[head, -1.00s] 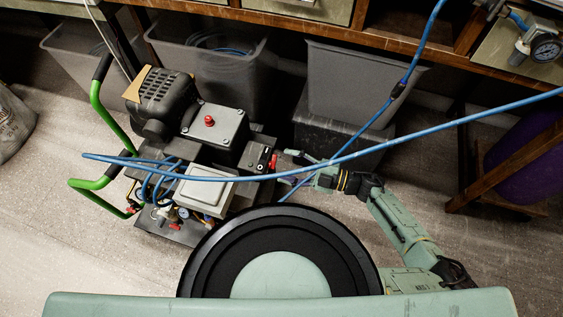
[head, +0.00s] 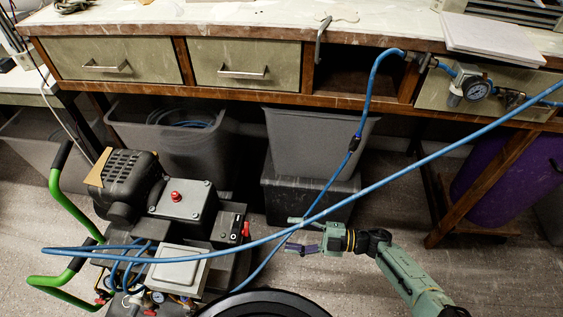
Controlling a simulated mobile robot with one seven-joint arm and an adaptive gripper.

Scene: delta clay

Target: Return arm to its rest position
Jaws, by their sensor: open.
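My green arm (head: 408,279) reaches in from the lower right in the head view. My gripper (head: 296,236) points left at its end, low in front of the grey bins. It is open, with its fingers apart and no object visible between them. The blue hose passes very close to the fingers in the picture; I cannot tell whether they touch.
A compressor (head: 185,212) with green handles stands left of my gripper. A blue hose (head: 420,156) runs diagonally across the view. Grey bins (head: 318,138) stand under the workbench (head: 250,32). A purple drum (head: 505,180) is at the right. Floor shows right of the bins.

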